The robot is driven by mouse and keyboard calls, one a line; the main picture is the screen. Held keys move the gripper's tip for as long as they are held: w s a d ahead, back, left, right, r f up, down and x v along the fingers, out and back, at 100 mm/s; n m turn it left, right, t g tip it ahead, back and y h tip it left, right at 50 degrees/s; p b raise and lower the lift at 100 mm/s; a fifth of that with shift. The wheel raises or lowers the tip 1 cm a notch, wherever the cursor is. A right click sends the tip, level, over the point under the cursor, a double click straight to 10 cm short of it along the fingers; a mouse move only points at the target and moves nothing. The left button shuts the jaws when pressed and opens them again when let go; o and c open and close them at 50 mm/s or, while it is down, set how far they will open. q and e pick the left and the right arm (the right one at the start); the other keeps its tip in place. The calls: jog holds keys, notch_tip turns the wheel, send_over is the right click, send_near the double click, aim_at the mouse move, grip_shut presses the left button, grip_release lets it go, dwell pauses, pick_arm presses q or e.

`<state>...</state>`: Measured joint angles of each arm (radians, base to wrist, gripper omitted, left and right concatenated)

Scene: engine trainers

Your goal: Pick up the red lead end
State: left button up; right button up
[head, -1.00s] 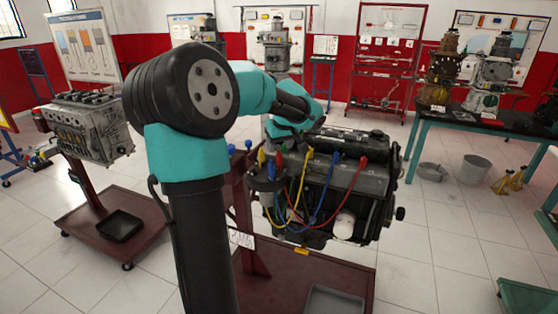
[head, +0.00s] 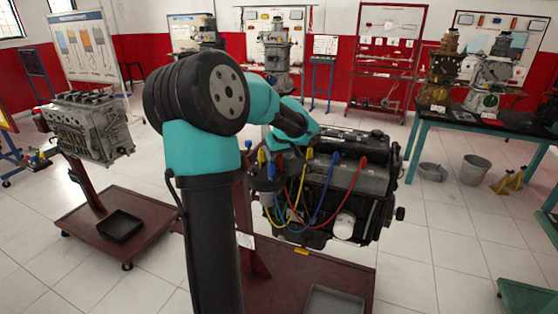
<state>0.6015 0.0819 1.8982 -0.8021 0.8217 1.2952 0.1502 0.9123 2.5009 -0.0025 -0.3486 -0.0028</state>
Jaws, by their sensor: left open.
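The engine (head: 335,190) on its stand carries coloured leads along its front. A red lead end (head: 363,162) stands upright at the right of the row on top. A blue end (head: 336,158) and a yellow end (head: 310,153) stand to its left. The leads loop down to a round dark part (head: 262,180) at the engine's left, which also has small coloured ends. My left gripper (head: 279,142) is open, over the engine's upper left, away from the right-hand red end. My own wrist and arm hide most of it. My right gripper is out of view.
The engine's red stand has a grey tray (head: 334,300) at its base. Another engine (head: 90,128) stands at left. The tiled floor between is clear.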

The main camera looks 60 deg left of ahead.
pick_arm(q)
jog(key=shift+c, duration=0.2)
grip_shut()
dwell(0.4)
